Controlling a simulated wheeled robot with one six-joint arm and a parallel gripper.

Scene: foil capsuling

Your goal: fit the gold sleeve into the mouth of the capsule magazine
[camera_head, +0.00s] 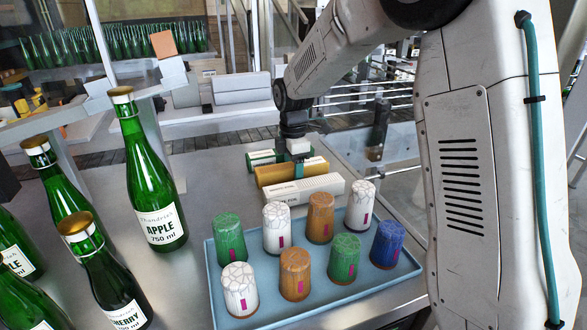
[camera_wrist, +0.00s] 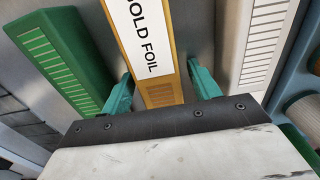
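The gold sleeve (camera_head: 272,174) is a long gold box lying on the steel table between a green and a white box. In the wrist view the sleeve (camera_wrist: 152,50) reads "GOLD FOIL" and runs away from the camera. My gripper (camera_head: 299,165) is down over the sleeve. Its two teal fingers (camera_wrist: 160,75) stand one on each side of the sleeve, with narrow gaps seeming to show beside it, so it looks open around the sleeve. Contact is hard to judge. I cannot pick out the mouth of the capsule magazine in either view.
The green box (camera_head: 262,157) and the white box (camera_head: 308,188) lie close on either side. A blue tray (camera_head: 330,298) holding several coloured capsules stands in front. Tall green bottles (camera_head: 148,185) stand at left. Metal rails (camera_head: 365,92) run behind the table.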

